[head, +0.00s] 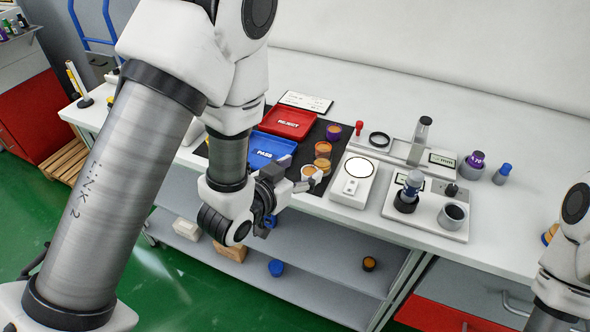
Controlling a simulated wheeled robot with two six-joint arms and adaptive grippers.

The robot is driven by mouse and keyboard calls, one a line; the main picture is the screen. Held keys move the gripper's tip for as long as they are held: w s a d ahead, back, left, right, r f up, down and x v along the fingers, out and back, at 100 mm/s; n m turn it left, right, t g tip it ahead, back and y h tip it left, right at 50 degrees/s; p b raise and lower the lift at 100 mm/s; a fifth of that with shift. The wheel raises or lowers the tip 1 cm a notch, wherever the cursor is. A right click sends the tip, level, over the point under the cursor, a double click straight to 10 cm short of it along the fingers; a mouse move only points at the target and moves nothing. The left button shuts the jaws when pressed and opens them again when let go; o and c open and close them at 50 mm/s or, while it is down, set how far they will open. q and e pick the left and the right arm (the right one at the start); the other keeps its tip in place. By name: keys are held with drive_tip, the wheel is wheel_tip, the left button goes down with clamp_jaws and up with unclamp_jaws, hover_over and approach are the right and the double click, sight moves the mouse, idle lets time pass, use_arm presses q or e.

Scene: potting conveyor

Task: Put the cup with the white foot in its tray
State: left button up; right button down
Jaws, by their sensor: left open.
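Several small cups stand on the black mat (341,153) on the bench: an orange one (323,149), an amber one (321,164), a pale-orange one (308,171) and a purple one (333,132). I cannot tell from here which has a white foot. A blue tray marked PASS (258,160) and a red tray marked REJECT (277,128) lie left of them; both look empty. My left gripper (300,181) is open at the mat's front edge, close to the pale-orange cup and partly overlapping it in view. I cannot tell whether they touch. My right gripper is out of frame.
Right of the mat are a white scale (354,184), a ring stand, a test fixture (451,221) and purple-topped and blue-topped items. The bench's back is clear.

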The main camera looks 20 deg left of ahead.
use_arm(q)
drive_tip(key=shift+p+v, duration=1)
drive_tip(key=shift+p, duration=1.9)
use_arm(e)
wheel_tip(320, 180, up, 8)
